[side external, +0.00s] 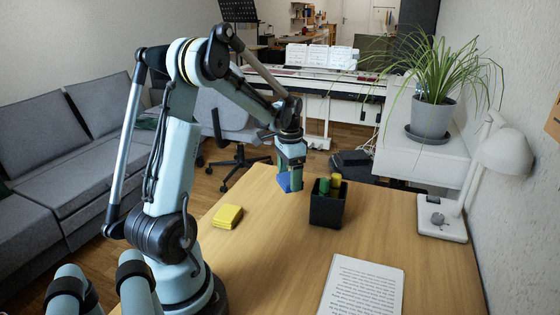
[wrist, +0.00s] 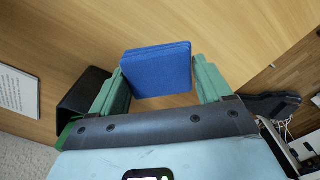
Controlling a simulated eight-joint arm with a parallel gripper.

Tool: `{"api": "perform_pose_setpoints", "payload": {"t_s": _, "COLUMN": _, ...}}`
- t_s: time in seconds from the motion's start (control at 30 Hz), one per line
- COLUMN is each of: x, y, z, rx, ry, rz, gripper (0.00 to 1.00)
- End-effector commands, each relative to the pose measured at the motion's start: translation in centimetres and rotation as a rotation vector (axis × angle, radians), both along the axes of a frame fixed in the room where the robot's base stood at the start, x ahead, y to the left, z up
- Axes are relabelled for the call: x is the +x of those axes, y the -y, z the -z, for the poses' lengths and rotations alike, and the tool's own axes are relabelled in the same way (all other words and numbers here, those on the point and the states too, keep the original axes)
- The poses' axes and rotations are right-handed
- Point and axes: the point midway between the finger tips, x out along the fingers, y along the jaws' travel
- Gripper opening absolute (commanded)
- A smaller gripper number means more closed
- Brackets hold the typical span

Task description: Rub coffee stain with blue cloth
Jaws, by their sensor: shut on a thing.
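The blue cloth (wrist: 157,70) is a folded, block-like square. My gripper (side external: 291,178) is shut on it, with a green finger at either side in the wrist view. In the side view the cloth (side external: 284,184) hangs at the fingertips near the far edge of the wooden desk (side external: 265,262). It seems just above or at the desk top; I cannot tell if it touches. I cannot make out a coffee stain in either view; the cloth, my gripper or the cup may hide it.
A black pen cup (side external: 327,210) with green and yellow items stands close right of my gripper. A yellow folded cloth or sponge (side external: 227,217) lies to the left. A printed page (side external: 362,288) lies in front. A white lamp (side external: 442,220) stands at right.

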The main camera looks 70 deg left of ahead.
Motion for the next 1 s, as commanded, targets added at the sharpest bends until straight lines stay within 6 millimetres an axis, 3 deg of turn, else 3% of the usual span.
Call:
{"api": "perform_pose_setpoints", "payload": {"t_s": 0.4, "x": 0.0, "y": 0.0, "z": -3.2, "rx": 0.000, "ry": 0.000, "rz": 0.000, "gripper": 0.50}}
{"api": "perform_pose_setpoints", "payload": {"t_s": 1.0, "x": 0.0, "y": 0.0, "z": -3.5, "rx": 0.000, "ry": 0.000, "rz": 0.000, "gripper": 0.50}}
